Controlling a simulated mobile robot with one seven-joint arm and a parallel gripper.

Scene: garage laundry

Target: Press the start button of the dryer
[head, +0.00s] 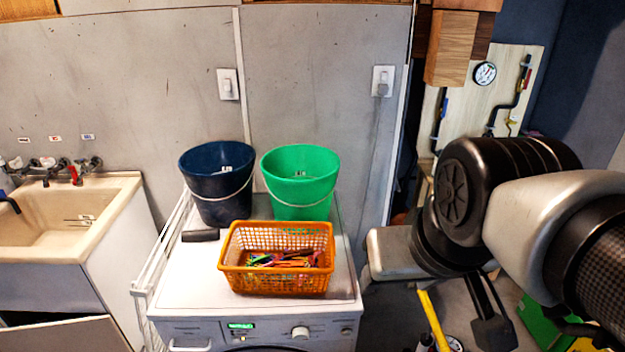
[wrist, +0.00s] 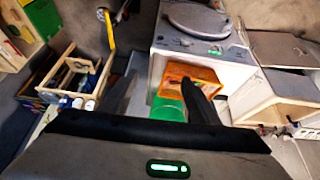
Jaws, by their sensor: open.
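The dryer seems to be the white machine (head: 190,290) at the bottom centre of the head view. Its front panel has a lit green display (head: 240,326), a round knob (head: 300,333) and a small control (head: 346,331) at the right end. I cannot tell which part is the start button. In the wrist view the machine (wrist: 230,74) is at the upper middle, with its round door (wrist: 197,17) facing up in the picture. My gripper (wrist: 160,100) is open and empty, its dark fingers apart from the machine's panel. In the head view my arm hides most of it.
An orange basket (head: 275,283) of small items, a navy bucket (head: 217,180) and a green bucket (head: 301,185) stand on the machine. A white rack (head: 160,262) and a sink (head: 115,190) are to the left. A wooden crate (wrist: 72,78) stands left in the wrist view.

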